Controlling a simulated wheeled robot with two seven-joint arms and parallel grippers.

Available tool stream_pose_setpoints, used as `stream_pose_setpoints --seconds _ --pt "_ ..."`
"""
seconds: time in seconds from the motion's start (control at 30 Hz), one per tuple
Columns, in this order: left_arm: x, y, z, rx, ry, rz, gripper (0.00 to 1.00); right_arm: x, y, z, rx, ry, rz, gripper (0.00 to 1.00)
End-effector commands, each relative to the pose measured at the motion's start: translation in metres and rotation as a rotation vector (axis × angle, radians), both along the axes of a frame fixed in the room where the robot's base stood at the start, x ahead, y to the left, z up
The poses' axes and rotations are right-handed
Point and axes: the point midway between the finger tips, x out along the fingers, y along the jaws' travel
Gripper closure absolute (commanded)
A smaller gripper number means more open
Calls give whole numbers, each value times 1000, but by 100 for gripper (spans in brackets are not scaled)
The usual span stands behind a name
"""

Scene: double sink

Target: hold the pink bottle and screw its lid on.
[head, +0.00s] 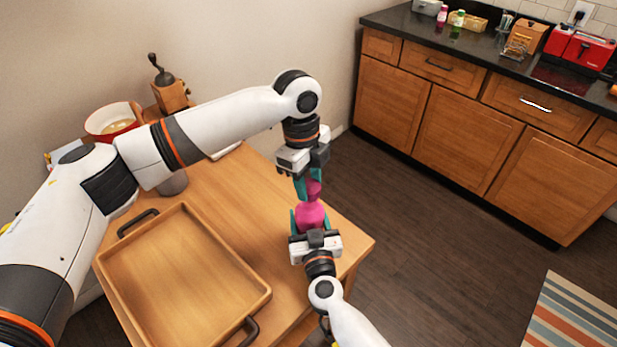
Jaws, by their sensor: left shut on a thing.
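The pink bottle (311,214) is held over the right end of the wooden table, its wide body between the teal fingers of my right gripper (310,222). My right arm comes in from the bottom of the picture. My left gripper (307,184) points down from above and is shut on the pink lid (315,187) at the bottle's top. The lid looks in line with the bottle and touching it. The fingers partly cover it, so I cannot tell how far it is threaded.
A wooden tray (262,294) with black handles lies on the table (232,187), left of the bottle. A red and white bowl (108,120) and a coffee grinder (168,88) stand at the back. The counter (470,50) is far right. Open floor lies between.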

Motion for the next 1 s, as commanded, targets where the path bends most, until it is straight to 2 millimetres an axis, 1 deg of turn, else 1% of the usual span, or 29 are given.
stream_pose_setpoints --seconds 0.1,0.2,0.7,1.0 --pt "0 0 -8 -1 1 1 81 0 0 0 0 0 0 83" --pt "0 0 -12 -1 1 1 81 0 0 0 0 0 0 83" --pt "0 0 -12 0 0 0 81 0 0 0 0 1 0 83" --pt "0 0 -17 0 0 0 81 0 0 0 0 0 0 83"
